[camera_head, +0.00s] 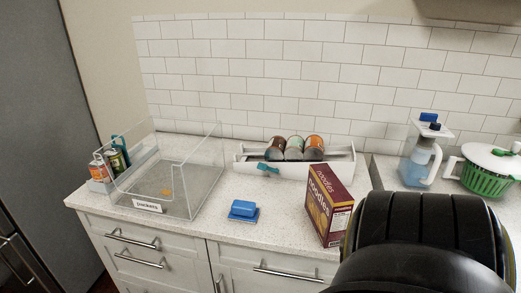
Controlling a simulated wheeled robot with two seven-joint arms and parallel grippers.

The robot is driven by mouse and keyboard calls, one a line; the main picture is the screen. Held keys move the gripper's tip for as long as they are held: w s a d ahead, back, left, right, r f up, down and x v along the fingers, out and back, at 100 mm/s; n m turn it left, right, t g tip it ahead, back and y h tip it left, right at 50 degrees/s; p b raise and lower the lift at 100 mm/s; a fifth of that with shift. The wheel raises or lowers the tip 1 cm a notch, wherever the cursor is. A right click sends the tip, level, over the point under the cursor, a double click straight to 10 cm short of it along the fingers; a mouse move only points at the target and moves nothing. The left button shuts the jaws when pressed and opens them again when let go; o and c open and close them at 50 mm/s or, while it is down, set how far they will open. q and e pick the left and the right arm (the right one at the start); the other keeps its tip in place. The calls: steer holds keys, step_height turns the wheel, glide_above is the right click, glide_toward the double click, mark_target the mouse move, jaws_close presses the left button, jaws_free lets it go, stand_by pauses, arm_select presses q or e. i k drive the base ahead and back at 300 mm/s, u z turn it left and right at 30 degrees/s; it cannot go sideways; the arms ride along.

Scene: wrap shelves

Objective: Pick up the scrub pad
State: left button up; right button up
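A small blue block with a darker lower layer, which looks like the scrub pad (243,210), lies flat on the speckled white counter (200,222). It is near the counter's front edge, between the clear bin and the noodles box, and touches neither. Neither of my grippers shows in the head view. A large black part of my arm fills the lower right corner and hides the counter there.
A noodles box (323,206) stands right. A white rack with cans (334,171), a pitcher (414,168) and a green colander (481,178) stand behind.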

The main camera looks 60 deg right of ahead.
mark_target(243, 211)
steer(key=k, duration=0.3)
steer(key=z, duration=0.95)
